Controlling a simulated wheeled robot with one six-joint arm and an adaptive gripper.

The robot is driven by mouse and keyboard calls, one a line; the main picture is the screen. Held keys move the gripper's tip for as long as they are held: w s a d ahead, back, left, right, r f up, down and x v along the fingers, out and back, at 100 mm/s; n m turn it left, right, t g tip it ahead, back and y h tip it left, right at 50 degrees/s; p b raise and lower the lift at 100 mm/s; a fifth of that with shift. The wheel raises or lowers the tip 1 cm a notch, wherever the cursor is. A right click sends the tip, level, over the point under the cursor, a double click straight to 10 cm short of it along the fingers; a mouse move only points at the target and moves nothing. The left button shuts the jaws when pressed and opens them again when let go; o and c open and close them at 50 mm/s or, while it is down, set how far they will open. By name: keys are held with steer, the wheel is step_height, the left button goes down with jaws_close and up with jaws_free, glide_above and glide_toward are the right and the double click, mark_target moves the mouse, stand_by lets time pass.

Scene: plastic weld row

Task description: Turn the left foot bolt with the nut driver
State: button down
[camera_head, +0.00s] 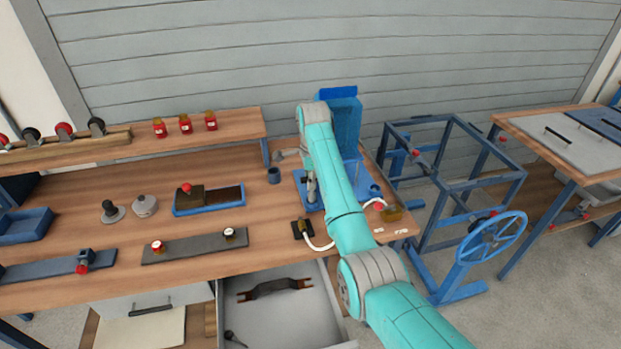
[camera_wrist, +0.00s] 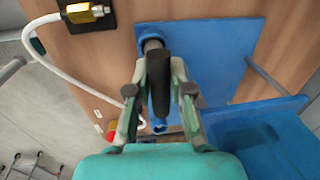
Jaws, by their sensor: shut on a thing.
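My gripper (camera_wrist: 159,89) is shut on a dark-handled tool, which I take to be the nut driver (camera_wrist: 158,75). In the wrist view the handle lies between the two fingers. A grey round part (camera_wrist: 152,44) shows at its far end, over the blue base plate (camera_wrist: 210,45); I cannot tell whether it is touching or apart. A small blue round piece (camera_wrist: 159,127) shows below the handle. In the head view my gripper (camera_head: 311,188) is over the left side of the base plate, in front of the blue upright machine (camera_head: 343,118). The left foot bolt cannot be made out.
A brass fitting (camera_wrist: 86,12) with a white hose (camera_wrist: 38,45) lies beside the plate. A grey cup (camera_head: 274,176) stands left of the plate. A drawer (camera_head: 280,318) is open below the bench (camera_head: 120,270). A blue frame with a handwheel (camera_head: 491,237) stands to the right.

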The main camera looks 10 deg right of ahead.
steer(key=shift+f, duration=1)
stand_by(1.7)
steer(key=n, duration=0.6)
steer(key=shift+d+y, duration=0.15)
steer(key=shift+y, duration=0.25)
steer(key=n, duration=0.5)
steer(key=shift+d+r+n+g, duration=0.1)
steer(key=shift+n+g, duration=0.2)
steer(key=n, duration=0.6)
steer(key=shift+d+g+y, duration=0.15)
steer(key=shift+g+y, duration=0.15)
steer(key=shift+g, duration=0.1)
steer(key=n, duration=0.3)
steer(key=shift+n, duration=0.3)
steer(key=n, duration=0.4)
steer(key=shift+s+d+g, duration=0.1)
steer(key=shift+s+g, duration=0.05)
steer(key=shift+g, duration=0.25)
steer(key=shift+r, duration=0.95)
